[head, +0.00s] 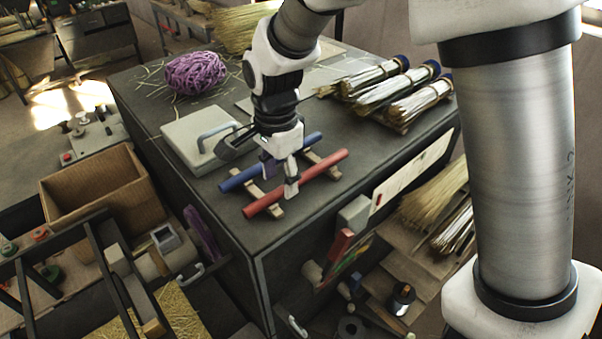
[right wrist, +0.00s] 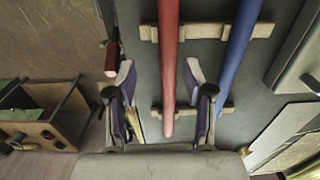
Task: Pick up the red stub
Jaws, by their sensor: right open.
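The red stub (head: 322,167) is a round red rod lying across two pale wooden rests (head: 270,203) on the dark cabinet top, near its front edge. A blue stub (head: 238,180) lies parallel behind it on the same rests. My right gripper (head: 281,179) points down at the red stub, open, with a finger on each side. In the right wrist view the red stub (right wrist: 168,50) runs between the open fingers of my right gripper (right wrist: 160,72), with gaps on both sides. The blue stub (right wrist: 238,55) lies outside the right-hand finger. My left gripper is out of view.
A grey case (head: 192,140) with a handle lies left of the stubs. A purple twine coil (head: 195,73) sits farther back. Several straw bundles (head: 400,92) lie at the back right. An open cardboard box (head: 100,190) stands left of the cabinet.

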